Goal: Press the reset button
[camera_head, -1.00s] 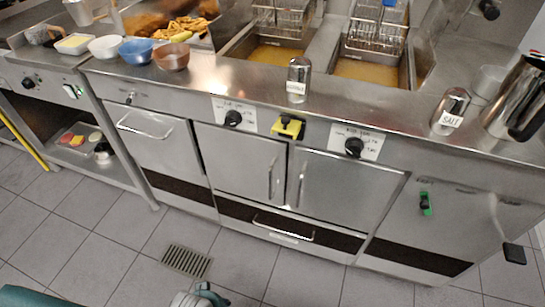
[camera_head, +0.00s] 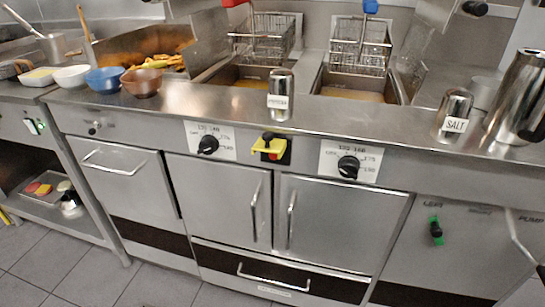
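A small yellow-and-black control (camera_head: 270,147) with a red part sits on the fryer's front panel, between two black dials. I cannot read a reset label on it. A green-and-black switch (camera_head: 436,230) is on the right-hand panel, under a label that seems to read LEFT. Another small switch with a green part (camera_head: 36,126) is on the far left unit. Neither of my grippers is in view, and nothing of mine covers the front panel.
The left dial (camera_head: 208,145) and right dial (camera_head: 348,167) stick out from the panel. A pepper shaker (camera_head: 280,96), salt shaker (camera_head: 453,115), metal jug (camera_head: 519,98) and several bowls stand along the counter edge. Door handles protrude below. Grey tiled floor (camera_head: 70,275) shows at lower left.

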